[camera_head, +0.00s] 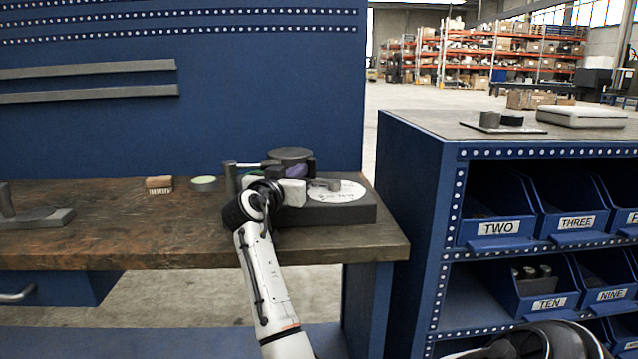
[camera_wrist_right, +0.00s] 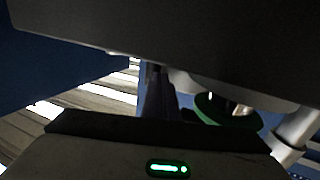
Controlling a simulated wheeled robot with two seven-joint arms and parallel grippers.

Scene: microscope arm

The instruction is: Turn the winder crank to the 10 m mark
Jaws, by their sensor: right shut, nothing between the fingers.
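The winder stands at the right end of the workbench. It has a dark grey base block (camera_head: 345,213), a white round dial (camera_head: 345,194) with marks too small to read, and a dark drum (camera_head: 291,154) behind. The crank appears to be the grey bar (camera_head: 255,163) with an upright handle (camera_head: 230,178) at its left end. My right gripper (camera_head: 322,184) is shut and empty, low over the dial, its wrist hiding part of the winder. I cannot tell whether it touches anything. A green disc (camera_wrist_right: 228,112) shows in the right wrist view. My left gripper is out of view.
A wooden brush (camera_head: 159,184) and a round green-topped tin (camera_head: 204,183) lie on the workbench (camera_head: 120,235) to the left. A grey metal stand (camera_head: 35,217) is at the far left. A blue shelf (camera_head: 415,190) with labelled bins stands to the right.

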